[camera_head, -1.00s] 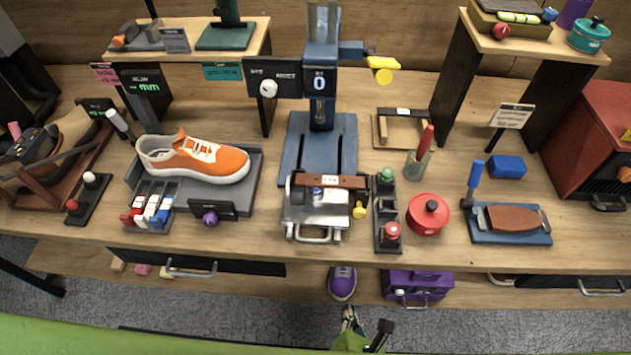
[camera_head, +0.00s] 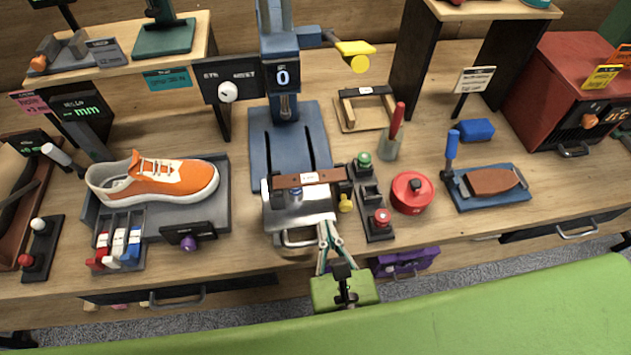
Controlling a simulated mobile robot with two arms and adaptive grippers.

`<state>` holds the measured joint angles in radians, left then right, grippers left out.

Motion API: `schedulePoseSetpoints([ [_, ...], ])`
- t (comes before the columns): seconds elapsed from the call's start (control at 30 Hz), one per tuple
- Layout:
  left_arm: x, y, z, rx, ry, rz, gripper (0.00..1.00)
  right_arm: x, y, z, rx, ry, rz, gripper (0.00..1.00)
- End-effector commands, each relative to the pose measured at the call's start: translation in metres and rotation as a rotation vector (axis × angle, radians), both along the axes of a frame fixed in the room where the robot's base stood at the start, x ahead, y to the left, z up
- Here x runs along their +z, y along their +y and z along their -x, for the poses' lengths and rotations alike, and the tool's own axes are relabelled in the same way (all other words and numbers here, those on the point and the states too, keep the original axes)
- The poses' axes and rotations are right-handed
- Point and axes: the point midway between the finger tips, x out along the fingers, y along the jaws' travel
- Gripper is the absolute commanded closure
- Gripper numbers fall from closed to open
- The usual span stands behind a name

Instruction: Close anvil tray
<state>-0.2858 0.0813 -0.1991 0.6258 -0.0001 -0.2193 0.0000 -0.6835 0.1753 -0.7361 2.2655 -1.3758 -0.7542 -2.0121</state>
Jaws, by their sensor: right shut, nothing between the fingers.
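The anvil tray (camera_head: 286,222) is a silver metal tray at the front middle of the bench, below the blue press. A brown bar with a white label crosses its top, and a looped metal handle (camera_head: 298,240) sticks out at its front. My right gripper (camera_head: 328,224) reaches up from the bottom, shut and empty. Its fingertips are at the right end of the handle, in front of the tray; whether they touch is unclear. The fingers hide part of the tray's right front. How far out the tray sits cannot be told. My left gripper is not in view.
A yellow knob (camera_head: 346,203) and a button panel (camera_head: 378,228) stand close on the tray's right, with a red round pot (camera_head: 412,193) beyond. On the left are a purple-knobbed box (camera_head: 189,238) and an orange sneaker (camera_head: 160,180).

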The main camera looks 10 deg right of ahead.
Motion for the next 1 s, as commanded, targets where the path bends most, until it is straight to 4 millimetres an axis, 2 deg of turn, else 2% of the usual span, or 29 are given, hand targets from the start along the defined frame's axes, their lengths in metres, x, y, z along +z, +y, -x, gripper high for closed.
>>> schedulePoseSetpoints([
  [0.3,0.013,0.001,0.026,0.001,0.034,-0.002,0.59,-0.017,0.000,-0.066,0.000,-0.003,-0.001,1.00],
  [0.5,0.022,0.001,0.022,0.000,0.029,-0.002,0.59,-0.021,0.000,-0.100,-0.002,-0.002,-0.002,1.00],
  [0.7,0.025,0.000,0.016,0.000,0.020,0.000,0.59,-0.024,0.000,-0.115,0.000,0.001,-0.002,1.00],
  [1.0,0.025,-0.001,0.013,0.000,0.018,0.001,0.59,-0.025,0.000,-0.117,0.000,0.002,-0.002,1.00],
])
